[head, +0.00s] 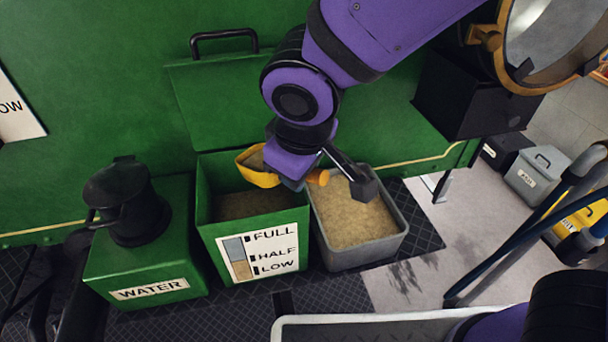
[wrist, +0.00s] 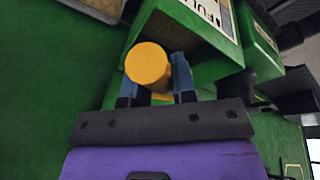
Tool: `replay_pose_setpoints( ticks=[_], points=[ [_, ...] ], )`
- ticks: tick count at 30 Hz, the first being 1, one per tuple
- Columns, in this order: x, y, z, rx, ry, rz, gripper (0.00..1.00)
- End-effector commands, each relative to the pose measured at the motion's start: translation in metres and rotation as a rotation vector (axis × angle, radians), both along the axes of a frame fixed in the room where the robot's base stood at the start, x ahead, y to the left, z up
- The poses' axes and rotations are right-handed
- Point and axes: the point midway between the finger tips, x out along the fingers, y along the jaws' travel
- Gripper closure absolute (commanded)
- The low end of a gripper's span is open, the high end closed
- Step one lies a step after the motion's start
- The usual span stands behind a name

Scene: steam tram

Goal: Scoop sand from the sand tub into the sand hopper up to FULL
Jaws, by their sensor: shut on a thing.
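The green sand hopper (head: 205,205) stands open in the middle of the head view, with sand low inside. Its front gauge (head: 262,253) reads FULL, HALF and LOW. The grey sand tub (head: 372,250) stands to its right, holding pale sand (head: 350,222). My gripper (head: 297,181) is above the hopper's right side, shut on the orange handle of a yellow scoop (head: 260,178). The scoop's bowl is over the hopper opening and holds sand.
A green WATER box (head: 150,290) with a black can (head: 127,205) stands left of the hopper. The raised green lid (head: 215,105) is behind the hopper. A black lamp box (head: 470,95) juts out at upper right.

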Motion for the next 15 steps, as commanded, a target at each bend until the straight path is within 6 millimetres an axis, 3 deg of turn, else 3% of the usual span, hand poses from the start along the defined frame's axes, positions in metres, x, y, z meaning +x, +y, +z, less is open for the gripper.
replay_pose_setpoints(
  ticks=[15],
  points=[
    [0.022,0.027,0.022,-0.318,0.254,0.000,0.99]
  ],
)
